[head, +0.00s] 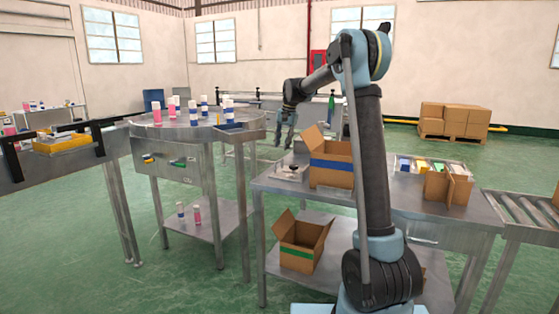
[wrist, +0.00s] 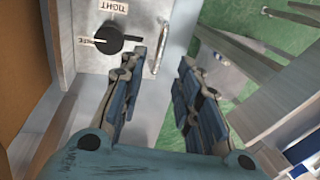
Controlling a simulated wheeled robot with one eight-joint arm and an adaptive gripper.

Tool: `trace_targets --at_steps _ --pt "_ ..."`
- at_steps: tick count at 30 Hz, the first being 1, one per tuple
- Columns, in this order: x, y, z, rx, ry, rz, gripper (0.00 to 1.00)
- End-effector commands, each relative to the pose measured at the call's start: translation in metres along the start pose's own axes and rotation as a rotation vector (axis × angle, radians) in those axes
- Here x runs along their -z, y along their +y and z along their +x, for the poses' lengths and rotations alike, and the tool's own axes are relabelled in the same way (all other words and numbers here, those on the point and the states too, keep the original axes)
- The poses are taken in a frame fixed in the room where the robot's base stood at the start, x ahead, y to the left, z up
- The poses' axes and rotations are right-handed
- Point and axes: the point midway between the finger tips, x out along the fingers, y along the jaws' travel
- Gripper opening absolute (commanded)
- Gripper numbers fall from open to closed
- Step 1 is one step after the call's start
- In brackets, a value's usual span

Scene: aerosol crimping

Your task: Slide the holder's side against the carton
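What looks like the holder is a light grey metal box (wrist: 85,20) with a black knob, a label reading "TIGHT" and a bar handle. It is in the wrist view, upper left, and on the table in the head view (head: 289,174). The open carton with a blue band (head: 330,149) stands just right of it. Brown cardboard, likely this carton (wrist: 20,50), fills the left edge of the wrist view. A light strip shows between them; whether they touch lower down is unclear. My gripper (wrist: 160,72) is open and empty, its fingers beside the handle; in the head view it hangs above the table's left end (head: 283,140).
A metal table (head: 400,217) carries a smaller carton (head: 447,188) and a tray of colored items at the right. A round table (head: 190,133) with several cans stands to the left. A green-banded carton (head: 300,245) sits on the lower shelf. Green floor separates the tables.

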Motion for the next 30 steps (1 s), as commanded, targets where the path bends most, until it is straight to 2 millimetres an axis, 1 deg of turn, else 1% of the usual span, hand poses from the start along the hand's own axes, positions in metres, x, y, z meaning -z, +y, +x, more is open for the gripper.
trace_targets --at_steps 1,6,12,18,26,27,29,30 --pt "0.0 0.0 0.009 0.0 0.0 0.0 0.31" --pt "0.0 0.0 0.038 0.0 0.0 0.0 0.31" --pt "0.0 -0.001 0.064 0.0 0.0 0.0 0.31" --pt "-0.001 0.0 0.076 0.0 0.0 0.0 0.31" --pt "0.0 0.0 0.077 0.0 0.0 0.0 0.31" --pt "0.0 0.0 0.077 0.0 0.0 0.0 0.28" --pt "0.0 0.0 0.077 0.0 0.0 0.0 0.15" --pt "0.0 0.0 0.077 0.0 0.0 0.0 0.06"
